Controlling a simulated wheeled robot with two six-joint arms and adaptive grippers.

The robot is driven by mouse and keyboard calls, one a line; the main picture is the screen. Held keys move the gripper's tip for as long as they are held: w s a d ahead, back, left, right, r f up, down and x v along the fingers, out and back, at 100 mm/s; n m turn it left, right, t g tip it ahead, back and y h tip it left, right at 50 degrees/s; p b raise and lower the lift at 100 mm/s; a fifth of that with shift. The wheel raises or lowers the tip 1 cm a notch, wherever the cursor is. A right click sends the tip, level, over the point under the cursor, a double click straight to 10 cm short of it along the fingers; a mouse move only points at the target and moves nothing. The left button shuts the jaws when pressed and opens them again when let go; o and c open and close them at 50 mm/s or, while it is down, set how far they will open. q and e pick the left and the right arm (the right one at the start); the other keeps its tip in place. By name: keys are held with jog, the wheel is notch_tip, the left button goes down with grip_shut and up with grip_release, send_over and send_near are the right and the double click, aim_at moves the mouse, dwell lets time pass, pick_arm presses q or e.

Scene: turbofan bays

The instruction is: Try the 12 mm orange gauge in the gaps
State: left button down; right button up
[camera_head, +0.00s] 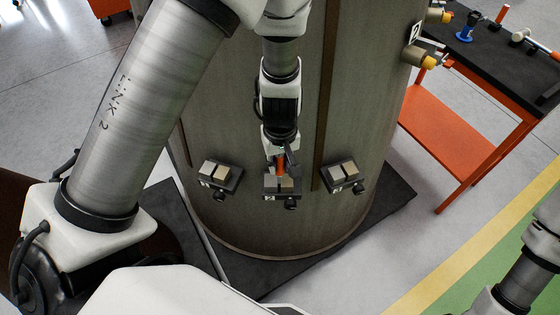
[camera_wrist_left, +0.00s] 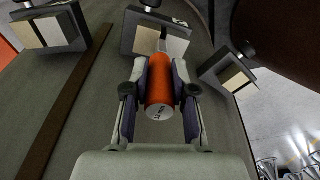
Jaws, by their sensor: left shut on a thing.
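My left gripper (camera_head: 281,160) is shut on the orange gauge (camera_head: 281,168) in front of the middle gap fixture (camera_head: 283,187). In the left wrist view the orange handle (camera_wrist_left: 160,85) sits between the fingers (camera_wrist_left: 160,88), with a marking on its end that seems to read 12 mm. Its front end points at the middle fixture (camera_wrist_left: 146,44) and overlaps its blocks; I cannot tell whether it is inside the gap. A left fixture (camera_head: 219,175) and a right fixture (camera_head: 343,177) each carry a pair of pale blocks. My right gripper is out of view.
The fixtures are on a large grey cylindrical casing (camera_head: 240,215) standing on a dark mat (camera_head: 385,205). Brown vertical strips (camera_head: 325,90) run down it. An orange-framed bench (camera_head: 450,135) with tools on its dark top is at the right. Yellow-ended fittings (camera_head: 428,62) project from the casing's upper right.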

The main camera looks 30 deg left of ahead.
pick_arm(q)
jog(key=shift+r+p, duration=2.65)
jog(key=shift+r, duration=0.35)
jog(key=shift+f, duration=0.1)
